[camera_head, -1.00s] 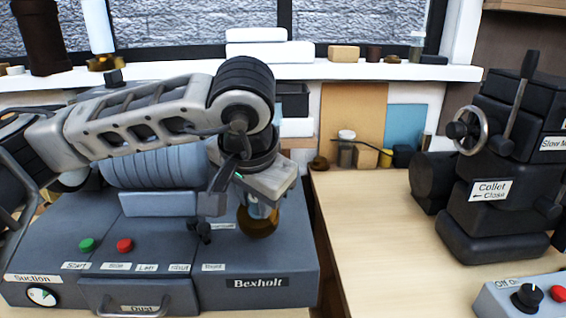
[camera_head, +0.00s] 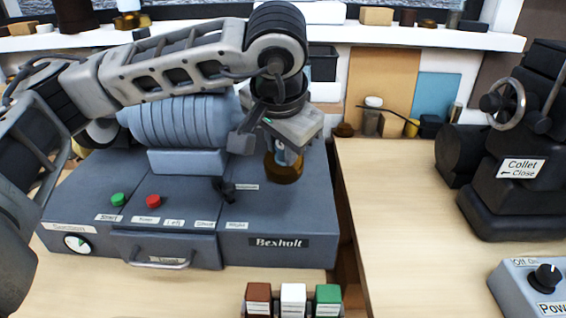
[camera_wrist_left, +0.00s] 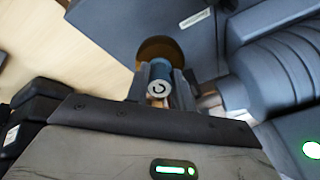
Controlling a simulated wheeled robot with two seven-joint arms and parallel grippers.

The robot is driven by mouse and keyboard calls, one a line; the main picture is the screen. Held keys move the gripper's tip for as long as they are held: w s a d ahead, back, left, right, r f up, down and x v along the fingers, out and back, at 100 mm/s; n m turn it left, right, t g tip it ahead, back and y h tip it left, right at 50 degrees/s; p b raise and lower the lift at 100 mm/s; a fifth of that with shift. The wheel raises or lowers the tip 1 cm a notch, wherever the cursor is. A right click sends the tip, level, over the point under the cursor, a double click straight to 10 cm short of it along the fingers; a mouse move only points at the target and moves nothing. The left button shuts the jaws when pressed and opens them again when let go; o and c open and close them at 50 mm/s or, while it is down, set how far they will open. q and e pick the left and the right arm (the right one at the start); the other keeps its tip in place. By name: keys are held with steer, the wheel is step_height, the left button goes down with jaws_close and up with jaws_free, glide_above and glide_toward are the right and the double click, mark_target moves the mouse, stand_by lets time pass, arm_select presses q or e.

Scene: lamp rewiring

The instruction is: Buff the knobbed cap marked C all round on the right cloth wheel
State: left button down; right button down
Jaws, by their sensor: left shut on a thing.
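My left gripper (camera_head: 288,150) reaches over the right end of the grey-blue buffing machine (camera_head: 90,215). In the left wrist view its two fingers (camera_wrist_left: 160,90) are shut on a small cylindrical cap (camera_wrist_left: 157,92), whose pale end face with a dark C is turned to the camera. Just beyond the cap is the round brown right cloth wheel (camera_wrist_left: 160,48). The wheel also shows below the gripper in the head view (camera_head: 284,170). The cap overlaps the wheel's edge in the wrist view; I cannot tell whether they touch. My right gripper is not in view.
Green (camera_head: 118,200) and red (camera_head: 153,201) buttons, a suction dial (camera_head: 77,243) and a drawer handle (camera_head: 160,264) are on the machine's front. Brown, white and green boxes (camera_head: 293,296) stand in front. A black collet machine (camera_head: 510,185) stands right. The right bench is largely bare.

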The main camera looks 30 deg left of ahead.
arm_select(q)
steer(key=shift+w+r, duration=0.1)
steer(key=shift+w, duration=0.05)
steer(key=shift+w, duration=0.1)
stand_by(0.5)
steer(key=shift+a+b, duration=0.1)
steer(key=shift+b, duration=0.2)
steer(key=shift+a+r, duration=0.1)
steer(key=shift+a, duration=0.05)
steer(key=shift+d, duration=0.35)
